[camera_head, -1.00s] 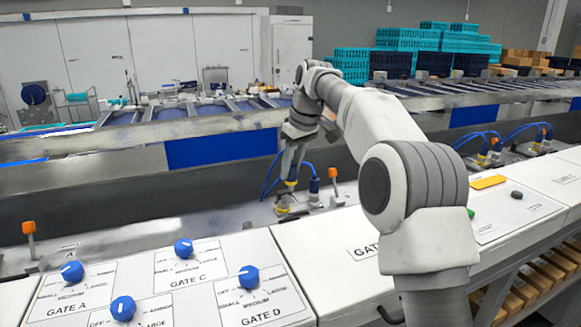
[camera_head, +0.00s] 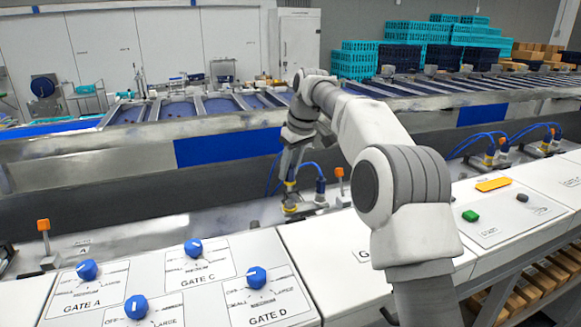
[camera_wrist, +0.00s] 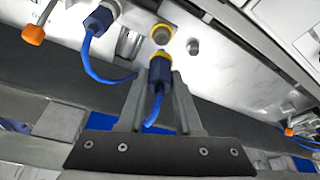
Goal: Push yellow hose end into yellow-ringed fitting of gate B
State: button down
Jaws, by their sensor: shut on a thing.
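My gripper (camera_wrist: 158,95) is shut on the yellow hose end (camera_wrist: 160,72), a dark blue plug with a yellow ring on a blue hose. In the wrist view the plug sits just short of the yellow-ringed fitting (camera_wrist: 161,35), whose dark opening still shows, with a narrow gap between them in the picture. In the head view my gripper (camera_head: 291,168) points down, with the yellow-banded hose end (camera_head: 290,186) over the fitting area (camera_head: 292,206). The exact height gap and alignment cannot be told.
A second blue plug (camera_wrist: 101,17) with its own hose sits beside the fitting. A grey stub (camera_wrist: 192,47) stands close on the other side. An orange-capped lever (camera_wrist: 33,34) is near. White panels with blue knobs (camera_head: 256,277) lie in front.

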aim_at(291, 183)
jog(key=shift+f, duration=0.35)
dwell(0.3)
jog(key=shift+f+b, duration=0.6)
jog(key=shift+f, duration=0.15)
jog(key=shift+f+b, duration=0.3)
jog(key=shift+f, duration=1.3)
dwell(2.2)
jog(key=c, duration=1.4)
grip_release()
jog(key=o, duration=1.2)
